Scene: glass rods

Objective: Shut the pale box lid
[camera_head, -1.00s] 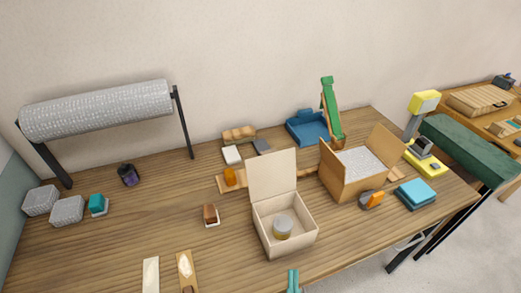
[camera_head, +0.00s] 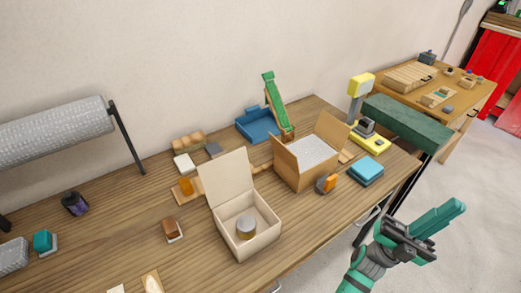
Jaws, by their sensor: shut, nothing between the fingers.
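The pale box (camera_head: 258,243) stands on the wooden table near its front edge. Its lid (camera_head: 226,178) is up, hinged at the back and leaning slightly backward. My gripper (camera_head: 455,208) is at the lower right, in front of the table over the floor, well to the right of the pale box. Its green fingers are together with nothing between them.
A brown carton (camera_head: 303,172) with raised flaps stands right of the pale box. A tape dispenser (camera_head: 326,183), teal stack (camera_head: 366,171) and yellow device (camera_head: 369,139) lie farther right. A small brown block (camera_head: 171,227) is to the left. Bare tabletop (camera_head: 310,218) lies right of the box.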

